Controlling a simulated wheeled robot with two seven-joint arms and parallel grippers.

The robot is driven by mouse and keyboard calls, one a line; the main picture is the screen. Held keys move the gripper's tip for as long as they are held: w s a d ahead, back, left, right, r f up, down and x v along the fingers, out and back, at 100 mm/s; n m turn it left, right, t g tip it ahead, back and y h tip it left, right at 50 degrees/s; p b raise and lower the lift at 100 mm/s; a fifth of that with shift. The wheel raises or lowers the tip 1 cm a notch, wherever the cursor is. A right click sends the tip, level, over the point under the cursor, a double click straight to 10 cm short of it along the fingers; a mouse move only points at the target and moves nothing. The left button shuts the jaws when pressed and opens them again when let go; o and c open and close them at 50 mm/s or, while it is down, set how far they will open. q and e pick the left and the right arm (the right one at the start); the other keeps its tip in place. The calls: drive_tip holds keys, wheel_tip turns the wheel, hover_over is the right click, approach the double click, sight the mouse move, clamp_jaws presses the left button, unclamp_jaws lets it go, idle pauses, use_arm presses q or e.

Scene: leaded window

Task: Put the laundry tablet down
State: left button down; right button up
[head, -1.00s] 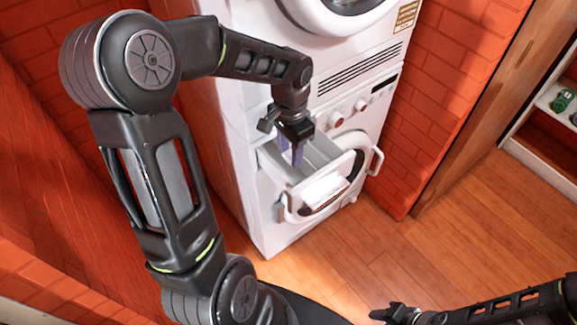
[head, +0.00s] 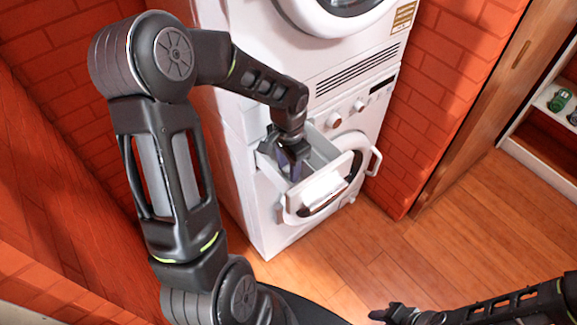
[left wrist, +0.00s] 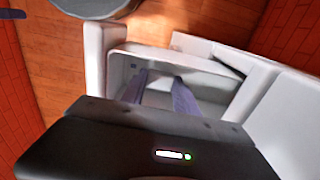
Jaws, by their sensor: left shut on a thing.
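My left gripper (head: 287,168) points down into the open white drawer (head: 326,184) of the washing machine (head: 262,205). Its bluish fingers (left wrist: 160,92) reach between the drawer's walls in the left wrist view, where the drawer's rim (left wrist: 190,63) runs around them. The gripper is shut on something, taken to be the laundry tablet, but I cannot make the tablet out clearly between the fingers. I cannot tell whether it touches the drawer floor. My right gripper (head: 385,314) is low at the bottom of the head view, away from the machine; its jaw opening is unclear.
A second white machine (head: 315,62) is stacked above. The round door (head: 350,150) is just beyond the drawer front. Red brick walls (head: 447,95) flank the machines. A shelf (head: 545,125) with a green item (head: 560,99) stands at the right. The wooden floor (head: 400,258) in front is clear.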

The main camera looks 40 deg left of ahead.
use_arm(q)
drive_tip(key=shift+f+b, duration=0.5)
drive_tip(key=shift+f, duration=0.1)
drive_tip(key=c, duration=0.9)
unclamp_jaws()
drive_tip(key=shift+c, duration=0.2)
drive_tip(key=shift+r, duration=0.1)
